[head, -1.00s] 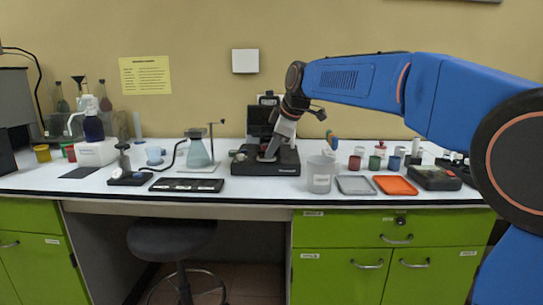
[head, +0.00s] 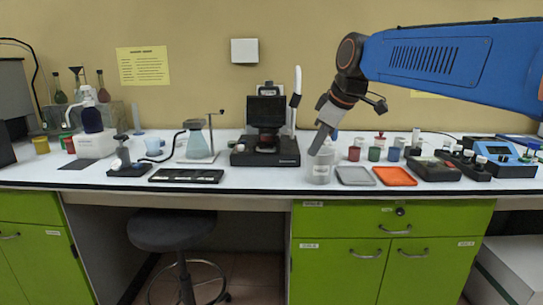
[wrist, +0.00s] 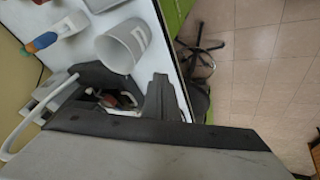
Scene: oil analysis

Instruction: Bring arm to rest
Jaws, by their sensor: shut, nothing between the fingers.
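My gripper (head: 317,150) points down and a little left in the head view, over the bench. Its fingers are shut with nothing between them. The tips appear just over the clear beaker (head: 320,173), overlapping its upper left; contact cannot be told. The same beaker shows in the wrist view (wrist: 124,46). My blue arm reaches in from the upper right of the head view.
A black instrument (head: 265,150) with a screen stands left of my gripper. A grey tray (head: 354,176), an orange tray (head: 394,176) and small coloured cups lie to the right. A flask (head: 198,143) stands left. A stool (head: 172,232) stands below the bench.

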